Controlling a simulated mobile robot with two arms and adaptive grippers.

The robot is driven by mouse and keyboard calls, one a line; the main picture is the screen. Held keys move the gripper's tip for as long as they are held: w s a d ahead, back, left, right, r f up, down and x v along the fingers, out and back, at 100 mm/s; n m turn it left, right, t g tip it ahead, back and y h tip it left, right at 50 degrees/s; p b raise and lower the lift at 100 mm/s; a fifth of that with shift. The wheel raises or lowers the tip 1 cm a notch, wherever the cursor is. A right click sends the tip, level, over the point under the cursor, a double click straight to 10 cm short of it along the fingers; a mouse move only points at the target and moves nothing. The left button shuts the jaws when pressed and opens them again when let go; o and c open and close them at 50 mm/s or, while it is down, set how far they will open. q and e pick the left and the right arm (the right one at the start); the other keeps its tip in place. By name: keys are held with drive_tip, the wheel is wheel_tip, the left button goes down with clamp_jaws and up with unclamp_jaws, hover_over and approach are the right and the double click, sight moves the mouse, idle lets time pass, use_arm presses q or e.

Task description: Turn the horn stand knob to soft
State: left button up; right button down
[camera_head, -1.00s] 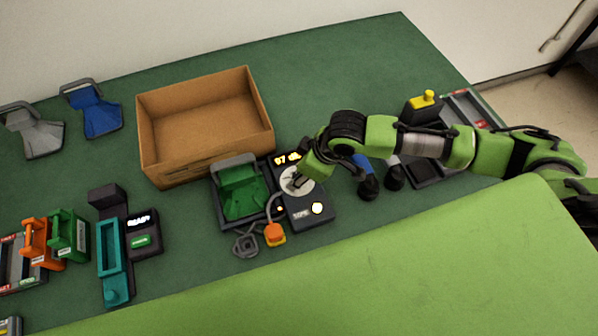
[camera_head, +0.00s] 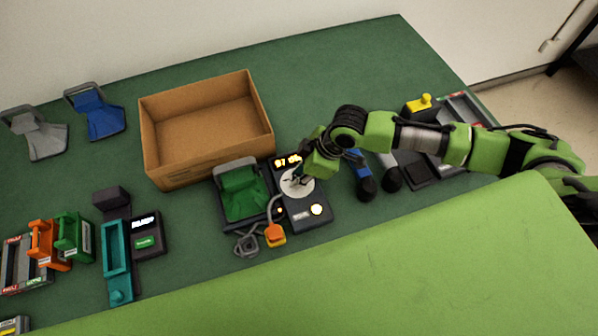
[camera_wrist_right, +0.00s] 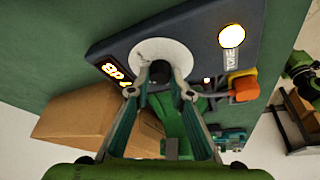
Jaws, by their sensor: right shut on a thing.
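The horn stand (camera_head: 309,215) is a dark unit with a glowing display, a pale round dial plate (camera_head: 288,184) and a lit round lamp, near the middle of the table. A green horn-like piece sits in the cradle (camera_head: 241,190) on its left. My right gripper (camera_head: 299,181) reaches down onto the dial plate from the right. In the right wrist view its fingertips (camera_wrist_right: 160,88) are shut on a small dark knob (camera_wrist_right: 160,71) at the plate's centre. The knob's pointer and the dial markings cannot be read. My left gripper is not in view.
An open cardboard box (camera_head: 205,130) stands just behind the horn stand. An orange plug-like piece (camera_head: 275,235) on a grey cable lies in front. A blue-and-black handled thing (camera_head: 362,175) is close right. A teal tray (camera_head: 117,262) is at left.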

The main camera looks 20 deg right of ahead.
drive_tip(key=n+g, duration=0.1)
drive_tip(key=n, duration=0.1)
drive_tip(key=shift+w+n, duration=0.1)
drive_tip(key=shift+n, duration=0.3)
drive_tip(key=shift+n+g+y+b, duration=0.3)
drive_tip(key=shift+n+g+b, duration=0.35)
drive_tip(key=shift+n, duration=1.35)
drive_tip(key=shift+g, duration=0.25)
drive_tip(key=c, duration=1.8)
unclamp_jaws()
drive_tip(key=shift+c, duration=0.2)
